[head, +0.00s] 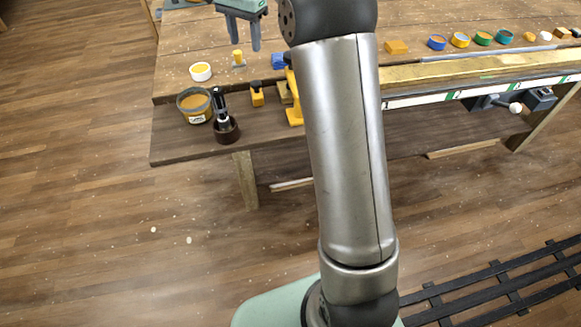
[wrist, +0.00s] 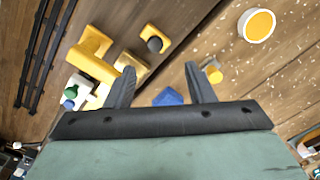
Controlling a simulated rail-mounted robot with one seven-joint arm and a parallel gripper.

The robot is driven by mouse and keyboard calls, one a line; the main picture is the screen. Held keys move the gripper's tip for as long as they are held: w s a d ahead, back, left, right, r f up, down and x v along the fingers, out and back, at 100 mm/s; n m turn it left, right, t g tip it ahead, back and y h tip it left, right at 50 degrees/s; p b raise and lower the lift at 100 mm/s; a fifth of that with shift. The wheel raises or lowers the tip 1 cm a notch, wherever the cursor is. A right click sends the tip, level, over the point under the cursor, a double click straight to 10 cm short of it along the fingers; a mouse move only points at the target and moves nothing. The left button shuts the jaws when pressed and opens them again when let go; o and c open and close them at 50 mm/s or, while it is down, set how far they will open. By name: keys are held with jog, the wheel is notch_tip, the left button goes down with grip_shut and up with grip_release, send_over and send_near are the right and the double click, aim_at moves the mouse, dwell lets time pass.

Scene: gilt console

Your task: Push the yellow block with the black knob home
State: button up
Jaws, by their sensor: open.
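The yellow block with the black knob (head: 257,95) stands on the lower front shelf of the bench, right of the tin and dark holder. In the wrist view this block (wrist: 150,36) lies beyond my fingertips, near the top middle, with nothing touching it. My gripper (head: 247,46) is open and empty above the bench top, up and to the left of the block in the head view. In the wrist view my gripper (wrist: 160,73) shows its two fingers wide apart. My arm hides part of the bench in the head view.
A larger yellow piece (head: 293,103) stands right of the block, and a blue block (head: 278,61) lies behind. A yellow peg (head: 238,57), a white jar (head: 200,72), a tin (head: 195,106) and a dark holder (head: 227,130) are nearby. Several paint pots line the right.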

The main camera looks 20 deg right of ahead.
notch_tip(320, 180, up, 5)
jog(key=s+f+n, duration=0.3)
jog(key=s+f, duration=0.2)
jog(key=s, duration=0.5)
jog(key=s+f+n+b, duration=0.1)
jog(key=s+f+n, duration=0.2)
jog(key=s, duration=0.8)
jog(key=s+f+n+b, duration=0.1)
jog(key=s+f+n, duration=0.3)
jog(key=s+f, duration=0.4)
jog(key=s, duration=0.3)
jog(key=shift+a, duration=0.4)
